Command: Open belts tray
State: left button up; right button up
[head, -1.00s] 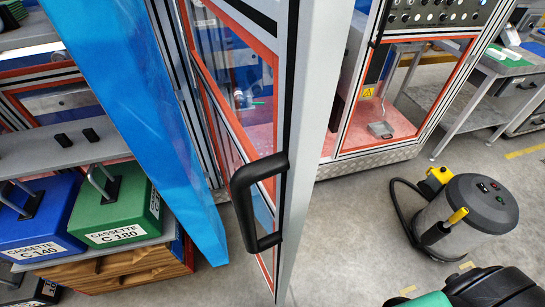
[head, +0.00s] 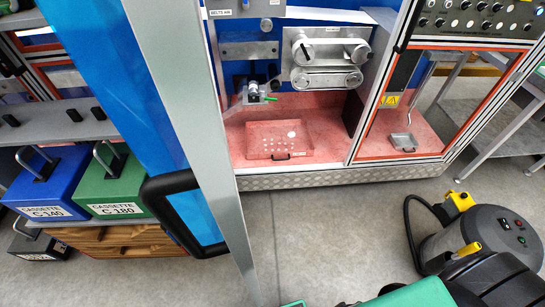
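A label starting "BELTS" (head: 221,13) shows at the top edge, partly cut off; I cannot tell which part it belongs to. A flat, clear tray-like piece (head: 265,143) with a small dark handle and several pale dots lies on the pink floor inside the machine. I cannot tell whether it is the belts tray. The machine's framed door (head: 205,120) stands ajar, its black handle (head: 150,195) towards me. Part of my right arm shows at the lower right. Neither gripper's fingers can be made out.
A grey canister (head: 480,238) with a black hose stands on the floor at right. Blue (head: 40,183) and green (head: 112,187) cassettes sit on a wooden-fronted shelf at left. The grey floor between the door and the canister is clear.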

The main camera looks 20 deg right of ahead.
aim_at(263, 139)
jog(key=l+u, duration=0.4)
jog(key=l, duration=0.15)
jog(key=l+u, duration=0.4)
jog(key=l, duration=0.15)
jog(key=l+u, duration=0.4)
jog(key=l, duration=0.15)
